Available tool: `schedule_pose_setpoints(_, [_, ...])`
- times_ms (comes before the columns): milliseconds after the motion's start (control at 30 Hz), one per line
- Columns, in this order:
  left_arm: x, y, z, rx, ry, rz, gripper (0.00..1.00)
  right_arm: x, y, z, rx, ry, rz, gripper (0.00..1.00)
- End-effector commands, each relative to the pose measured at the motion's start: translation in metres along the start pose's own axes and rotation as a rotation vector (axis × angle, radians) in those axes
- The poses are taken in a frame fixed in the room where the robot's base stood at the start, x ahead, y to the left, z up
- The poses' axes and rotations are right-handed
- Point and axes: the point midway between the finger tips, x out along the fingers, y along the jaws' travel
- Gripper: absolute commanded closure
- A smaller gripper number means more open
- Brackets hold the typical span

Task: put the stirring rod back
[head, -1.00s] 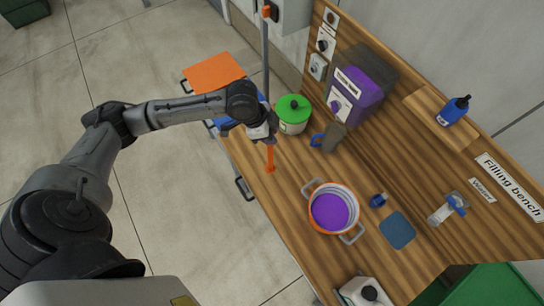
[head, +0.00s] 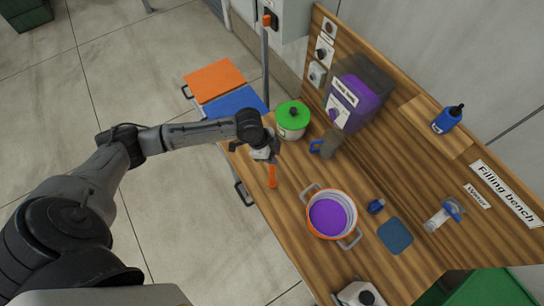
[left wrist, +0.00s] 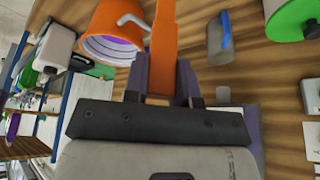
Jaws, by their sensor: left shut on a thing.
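The orange stirring rod (head: 272,176) is held by my left gripper (head: 268,156), with its visible end pointing down over the wooden bench. In the left wrist view the rod (left wrist: 162,45) sits between the two dark fingers of the left gripper (left wrist: 160,80). I cannot tell whether its lower end touches the bench. The orange-rimmed pot (head: 319,232) with two grey handles and purple liquid stands to the right of the rod, apart from it. It also shows in the left wrist view (left wrist: 112,22). My right gripper is not in view.
A green-lidded pot (head: 292,122), a grey mug with blue handle (head: 330,143) and a purple tank (head: 350,105) stand behind the gripper. A blue mat (head: 395,236) and a small blue-capped item (head: 376,206) lie right of the pot. A tall grey pole (head: 265,65) rises behind.

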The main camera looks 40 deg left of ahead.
Motion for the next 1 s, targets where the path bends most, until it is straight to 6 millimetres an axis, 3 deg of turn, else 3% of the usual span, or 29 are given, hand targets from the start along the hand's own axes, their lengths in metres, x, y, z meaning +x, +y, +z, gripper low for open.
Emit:
schedule_pose_setpoints(200, [0.021, 0.0, 0.009, 0.0, 0.0, 0.0, 1.0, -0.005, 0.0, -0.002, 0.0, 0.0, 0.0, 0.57])
schedule_pose_setpoints(567, [0.024, 0.0, 0.01, 0.0, -0.001, 0.0, 1.0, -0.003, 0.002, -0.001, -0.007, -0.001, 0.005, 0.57])
schedule_pose_setpoints(600, [0.024, 0.0, 0.01, 0.0, -0.001, 0.0, 0.72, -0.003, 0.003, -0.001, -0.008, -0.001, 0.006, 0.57])
schedule_pose_setpoints(833, [0.024, 0.0, 0.01, 0.0, -0.001, 0.0, 0.5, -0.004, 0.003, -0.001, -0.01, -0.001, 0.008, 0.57])
schedule_pose_setpoints(1000, [0.024, 0.0, 0.01, 0.0, 0.0, 0.0, 0.49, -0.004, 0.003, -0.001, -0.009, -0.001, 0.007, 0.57])
